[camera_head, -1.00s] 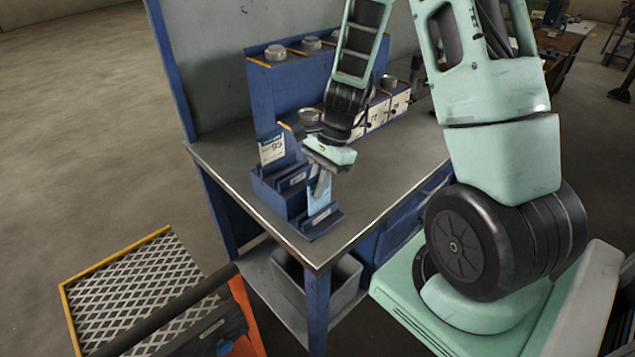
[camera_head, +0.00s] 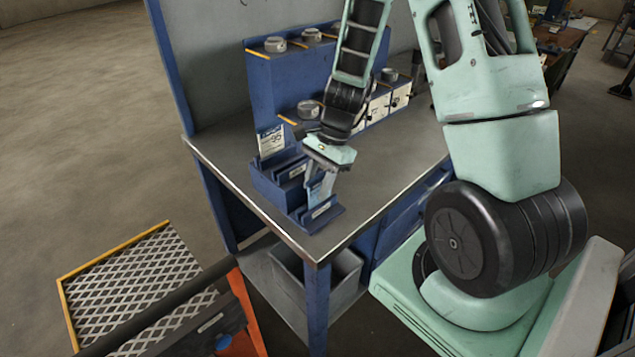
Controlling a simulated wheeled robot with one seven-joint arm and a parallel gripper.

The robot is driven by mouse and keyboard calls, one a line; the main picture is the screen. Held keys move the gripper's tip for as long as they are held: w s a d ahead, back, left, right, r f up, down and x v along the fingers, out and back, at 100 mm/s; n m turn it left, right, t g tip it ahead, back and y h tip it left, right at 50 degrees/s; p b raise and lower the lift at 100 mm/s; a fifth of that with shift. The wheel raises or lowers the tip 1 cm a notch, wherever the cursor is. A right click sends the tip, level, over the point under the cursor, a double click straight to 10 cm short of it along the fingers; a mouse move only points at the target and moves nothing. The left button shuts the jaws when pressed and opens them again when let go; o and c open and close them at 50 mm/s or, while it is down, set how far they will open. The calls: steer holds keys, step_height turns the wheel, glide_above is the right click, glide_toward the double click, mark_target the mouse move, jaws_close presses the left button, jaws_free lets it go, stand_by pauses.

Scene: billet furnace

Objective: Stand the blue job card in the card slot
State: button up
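The light blue job card (camera_head: 315,189) is upright between the fingers of my gripper (camera_head: 322,183), which points down and looks shut on it. The fingers hide part of the card. Its lower edge is at the front slot of the dark blue stepped card holder (camera_head: 273,189), behind the labelled front lip (camera_head: 321,211). Whether the card touches the bottom of the slot I cannot tell. A white card marked with a number (camera_head: 271,141) stands at the back of the holder.
The holder stands near the front left corner of the grey workbench (camera_head: 385,178). Behind it is a blue rack (camera_head: 290,75) with round metal pieces and labelled boxes. The bench top right of my gripper is clear. A grey bin (camera_head: 343,283) sits below.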

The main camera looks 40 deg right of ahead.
steer(key=v, duration=1.7)
steer(key=shift+d+r+b, duration=0.15)
steer(key=shift+b, duration=0.15)
